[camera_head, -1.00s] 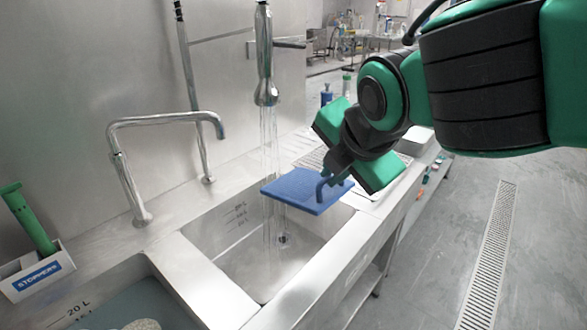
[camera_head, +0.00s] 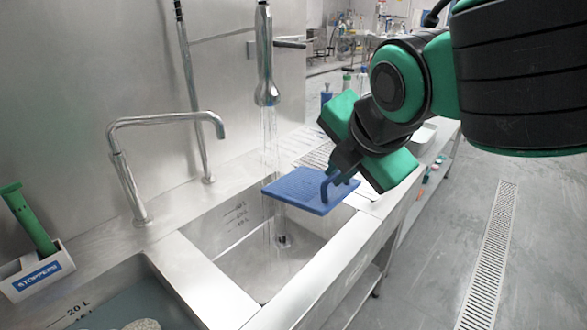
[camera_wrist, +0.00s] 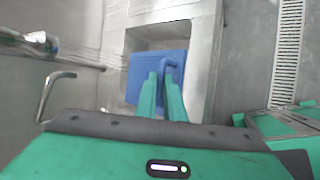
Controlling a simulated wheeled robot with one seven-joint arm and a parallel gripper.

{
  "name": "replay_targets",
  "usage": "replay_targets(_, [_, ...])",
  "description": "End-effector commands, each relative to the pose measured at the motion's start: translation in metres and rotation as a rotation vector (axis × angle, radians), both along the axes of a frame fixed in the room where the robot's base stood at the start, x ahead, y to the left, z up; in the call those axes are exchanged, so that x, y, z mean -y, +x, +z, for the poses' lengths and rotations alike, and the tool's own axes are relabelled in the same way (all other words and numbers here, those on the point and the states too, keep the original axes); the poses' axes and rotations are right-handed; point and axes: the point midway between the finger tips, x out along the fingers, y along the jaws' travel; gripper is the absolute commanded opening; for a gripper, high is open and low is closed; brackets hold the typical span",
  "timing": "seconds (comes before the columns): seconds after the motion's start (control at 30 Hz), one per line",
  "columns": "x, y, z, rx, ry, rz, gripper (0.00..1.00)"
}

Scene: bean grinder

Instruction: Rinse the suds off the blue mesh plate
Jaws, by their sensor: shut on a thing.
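The blue mesh plate (camera_head: 304,192) is held roughly level above the right sink basin (camera_head: 240,245), near its far right corner. My gripper (camera_head: 335,178) is shut on the plate's handle at its right side. The plate also shows in the wrist view (camera_wrist: 140,72), beyond the green fingers (camera_wrist: 161,90). I cannot make out suds on the plate at this size.
A bent chrome tap (camera_head: 165,117) stands behind the sink divider. The left basin (camera_head: 150,290) holds water and a pale round object (camera_head: 142,325). The floor at right is clear.

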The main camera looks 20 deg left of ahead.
Motion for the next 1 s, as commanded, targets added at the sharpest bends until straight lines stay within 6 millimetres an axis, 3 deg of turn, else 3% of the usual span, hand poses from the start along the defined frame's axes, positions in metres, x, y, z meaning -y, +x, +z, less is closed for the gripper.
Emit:
replay_targets(0.43, [0.016,-0.022,0.023,0.002,0.002,-0.001,0.00])
replay_targets(1.0, [0.017,-0.024,0.025,0.001,0.001,-0.001,0.00])
